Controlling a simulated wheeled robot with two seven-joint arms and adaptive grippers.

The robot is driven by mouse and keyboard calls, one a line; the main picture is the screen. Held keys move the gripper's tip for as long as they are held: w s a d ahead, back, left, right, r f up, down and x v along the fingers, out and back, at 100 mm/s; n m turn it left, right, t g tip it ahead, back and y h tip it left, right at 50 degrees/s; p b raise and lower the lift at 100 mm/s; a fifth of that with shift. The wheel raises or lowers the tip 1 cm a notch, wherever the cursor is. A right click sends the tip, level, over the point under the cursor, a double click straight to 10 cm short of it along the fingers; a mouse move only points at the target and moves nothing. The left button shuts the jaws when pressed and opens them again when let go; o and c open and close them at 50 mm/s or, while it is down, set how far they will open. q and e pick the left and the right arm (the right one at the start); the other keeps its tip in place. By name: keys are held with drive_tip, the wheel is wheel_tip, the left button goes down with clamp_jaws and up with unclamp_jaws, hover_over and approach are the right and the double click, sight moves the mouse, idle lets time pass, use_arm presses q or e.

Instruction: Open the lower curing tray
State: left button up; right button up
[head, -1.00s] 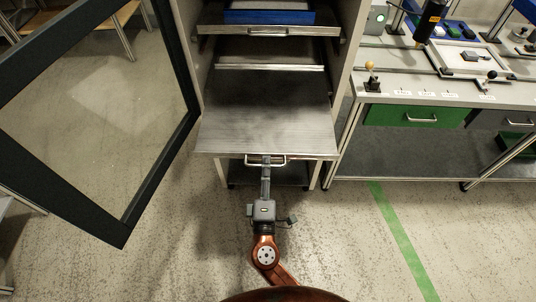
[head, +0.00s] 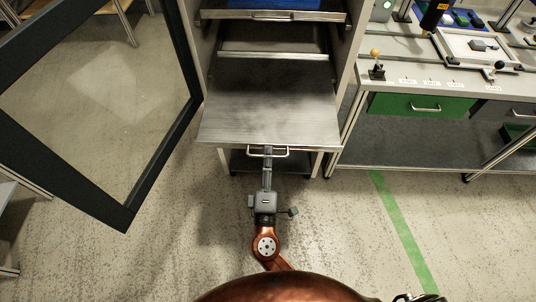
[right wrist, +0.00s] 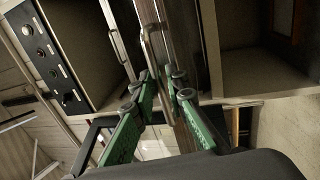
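The lower curing tray (head: 270,100) is a flat grey metal sheet standing well out of the cabinet. Its silver bar handle (head: 283,152) is on its front edge. My right gripper (head: 267,155) is at the middle of this handle, reaching from the front. In the right wrist view its green fingers (right wrist: 162,80) are apart, and a silver handle bar (right wrist: 149,48) runs down to the gap between their tips. I cannot tell whether they touch the bar. The upper tray (head: 225,14) sits above, carrying a blue item. My left gripper is not in view.
The dark-framed cabinet door (head: 160,160) stands swung open at the left. A workbench (head: 400,95) with a green drawer (head: 415,106) stands close at the right. The floor (head: 340,230) in front of the cabinet is clear apart from my arm.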

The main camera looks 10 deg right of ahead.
drive_tip(key=v, duration=1.2)
